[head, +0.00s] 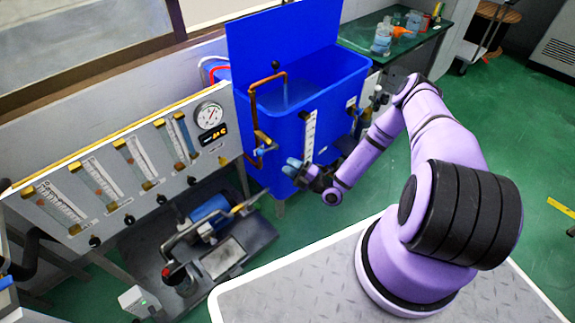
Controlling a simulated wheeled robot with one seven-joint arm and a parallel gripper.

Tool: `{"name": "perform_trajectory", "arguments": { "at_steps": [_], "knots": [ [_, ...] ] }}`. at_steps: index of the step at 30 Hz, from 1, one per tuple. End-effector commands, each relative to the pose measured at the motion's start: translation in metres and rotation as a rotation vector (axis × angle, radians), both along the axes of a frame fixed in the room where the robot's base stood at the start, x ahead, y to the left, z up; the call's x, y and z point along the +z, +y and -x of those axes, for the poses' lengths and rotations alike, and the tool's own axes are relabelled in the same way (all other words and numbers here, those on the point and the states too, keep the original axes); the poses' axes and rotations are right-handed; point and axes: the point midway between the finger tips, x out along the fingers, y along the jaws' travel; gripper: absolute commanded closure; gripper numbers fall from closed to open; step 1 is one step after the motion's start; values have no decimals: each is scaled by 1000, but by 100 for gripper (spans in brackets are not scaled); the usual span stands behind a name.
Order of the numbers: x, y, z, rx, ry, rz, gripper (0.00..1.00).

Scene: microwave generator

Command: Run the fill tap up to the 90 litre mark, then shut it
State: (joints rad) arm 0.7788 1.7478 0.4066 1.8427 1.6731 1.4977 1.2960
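The blue tank (345,84) stands in the middle, with its lid or back panel (280,45) raised behind it. A copper fill pipe (252,112) climbs its left front corner and bends over the rim. A pale streak (285,98) hangs under the spout inside the tank, like running water. The tap (262,148) is low on this pipe and has a small blue handle. A white level scale (310,136) runs down the tank's front; its marks are too small to read. My gripper (291,167) is in front of the tank, right of the tap and apart from it. Its finger gap is unclear.
A panel of several flow tubes and a round gauge (209,115) stands left of the tank. A pump (210,215) sits on a low skid below it. A green bench (425,40) with bottles is behind right. Green floor is open at the right.

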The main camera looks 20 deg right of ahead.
Motion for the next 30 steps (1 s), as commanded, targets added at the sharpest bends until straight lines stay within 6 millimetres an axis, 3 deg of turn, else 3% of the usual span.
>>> {"name": "perform_trajectory", "arguments": {
  "at_steps": [12, 22, 30],
  "knots": [
    [4, 1, -3, -3, 18, 10, 63],
    [36, 12, -15, -40, 296, 131, 63],
    [41, 18, -17, -54, 389, 168, 63]
  ]
}}
